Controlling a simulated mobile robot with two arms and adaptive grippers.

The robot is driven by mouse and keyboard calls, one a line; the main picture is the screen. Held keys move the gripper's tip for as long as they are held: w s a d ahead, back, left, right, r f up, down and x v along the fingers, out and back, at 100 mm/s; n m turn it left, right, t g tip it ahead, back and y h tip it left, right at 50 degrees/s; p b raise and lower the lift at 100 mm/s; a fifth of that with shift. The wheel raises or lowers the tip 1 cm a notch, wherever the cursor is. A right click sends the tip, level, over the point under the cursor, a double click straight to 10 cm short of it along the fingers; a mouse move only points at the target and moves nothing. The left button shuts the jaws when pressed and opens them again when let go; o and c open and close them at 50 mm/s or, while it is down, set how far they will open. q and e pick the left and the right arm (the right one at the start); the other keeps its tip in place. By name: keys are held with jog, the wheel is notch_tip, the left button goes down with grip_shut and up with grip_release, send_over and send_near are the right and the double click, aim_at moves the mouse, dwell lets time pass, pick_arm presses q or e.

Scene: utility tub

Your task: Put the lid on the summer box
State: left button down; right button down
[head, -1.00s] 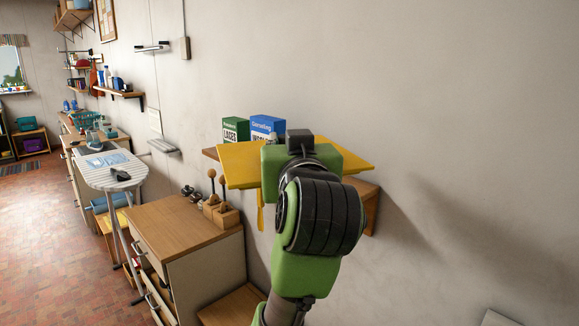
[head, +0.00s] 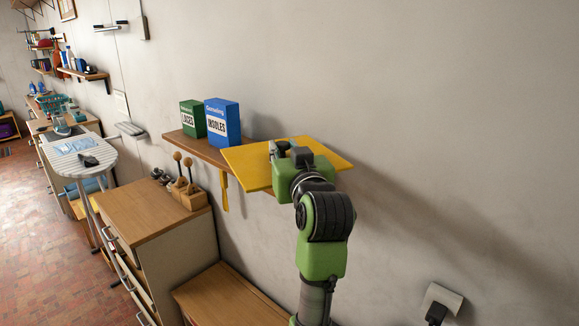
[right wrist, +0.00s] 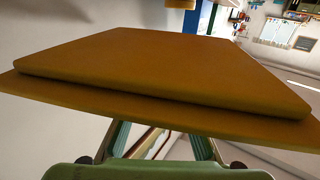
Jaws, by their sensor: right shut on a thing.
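A flat yellow lid (head: 255,166) is held level in front of the wall shelf, overlapping its right part in the head view. My right gripper (head: 281,148) is shut on the lid, with my green arm reaching up from below. In the right wrist view the lid (right wrist: 165,70) fills most of the picture and shows a raised, stepped panel; it hides most of what lies beyond. I cannot make out a box labelled summer in these frames. My left gripper is not in view.
A green box (head: 192,119) and a blue box (head: 222,122) stand on the wall shelf (head: 193,146). A wooden-topped cabinet (head: 140,209) and a low wooden surface (head: 235,298) are below. An ironing board (head: 88,157) stands left. A socket with a black plug (head: 438,304) is lower right.

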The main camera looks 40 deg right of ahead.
jog(key=d+f, duration=0.1)
jog(key=w+d+f, duration=0.1)
jog(key=f, duration=0.1)
jog(key=shift+d+f, duration=0.1)
jog(key=shift+d, duration=0.1)
jog(key=shift+d+f+p, duration=0.15)
jog(key=shift+f+p, duration=0.35)
jog(key=shift+f, duration=1.15)
jog(key=shift+w+f, duration=0.1)
jog(key=c, duration=2.2)
grip_release()
jog(key=shift+f, duration=0.15)
jog(key=o, duration=0.4)
jog(key=shift+o, duration=0.2)
